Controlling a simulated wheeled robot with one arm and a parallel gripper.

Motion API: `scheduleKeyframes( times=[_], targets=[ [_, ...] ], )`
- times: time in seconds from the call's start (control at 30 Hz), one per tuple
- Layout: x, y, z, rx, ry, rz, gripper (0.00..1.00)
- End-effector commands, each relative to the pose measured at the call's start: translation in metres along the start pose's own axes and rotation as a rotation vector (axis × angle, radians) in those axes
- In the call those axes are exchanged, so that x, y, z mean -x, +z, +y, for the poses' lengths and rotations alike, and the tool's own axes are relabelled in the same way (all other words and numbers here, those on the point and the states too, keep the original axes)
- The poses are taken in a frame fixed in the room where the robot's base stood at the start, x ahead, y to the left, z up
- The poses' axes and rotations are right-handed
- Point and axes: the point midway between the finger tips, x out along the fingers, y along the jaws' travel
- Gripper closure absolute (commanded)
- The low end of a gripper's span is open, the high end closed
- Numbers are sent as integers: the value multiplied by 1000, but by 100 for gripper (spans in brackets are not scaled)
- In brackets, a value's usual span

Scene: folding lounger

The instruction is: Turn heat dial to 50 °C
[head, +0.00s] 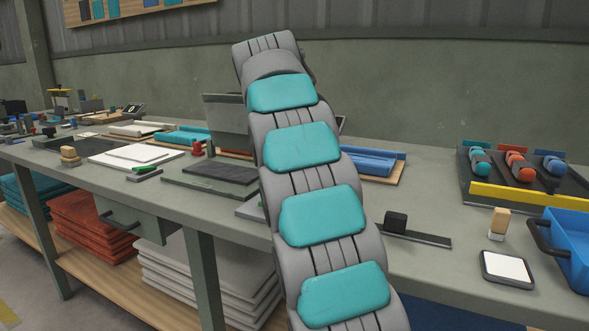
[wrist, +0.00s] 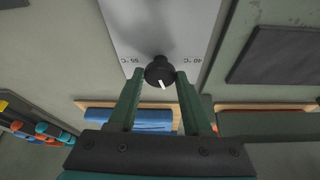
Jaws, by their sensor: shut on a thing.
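In the wrist view, the heat dial (wrist: 157,69) is a black round knob with a white pointer line. It sits on a light grey panel (wrist: 193,25). My gripper (wrist: 160,76) has its two green fingers shut on the dial, one on each side. The printed labels appear upside down: 55 °C (wrist: 130,63) at left and 40 °C (wrist: 192,62) at right. The white pointer points down in the picture, slightly to the right. No 50 °C label is readable. In the head view, my arm hides the gripper and the dial.
The long workbench (head: 440,205) carries a blue part (head: 365,162), a rack of coloured rolls (head: 520,175), a blue tray (head: 570,240), a white-topped pad (head: 507,268) and a black block (head: 396,222). A dark slab (head: 215,172) lies left of my arm. The wall stands behind.

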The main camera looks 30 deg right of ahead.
Motion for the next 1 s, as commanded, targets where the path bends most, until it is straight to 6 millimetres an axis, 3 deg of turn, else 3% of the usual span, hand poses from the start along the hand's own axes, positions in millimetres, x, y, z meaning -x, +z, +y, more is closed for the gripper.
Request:
scheduleKeyframes(
  times=[0.9,0.93,1.0],
  targets=[
    [-1,0,-1,-94,40,-2,100],
    [-1,0,-1,-94,40,-2,48],
    [-1,0,-1,-94,40,-2,41]
  ],
)
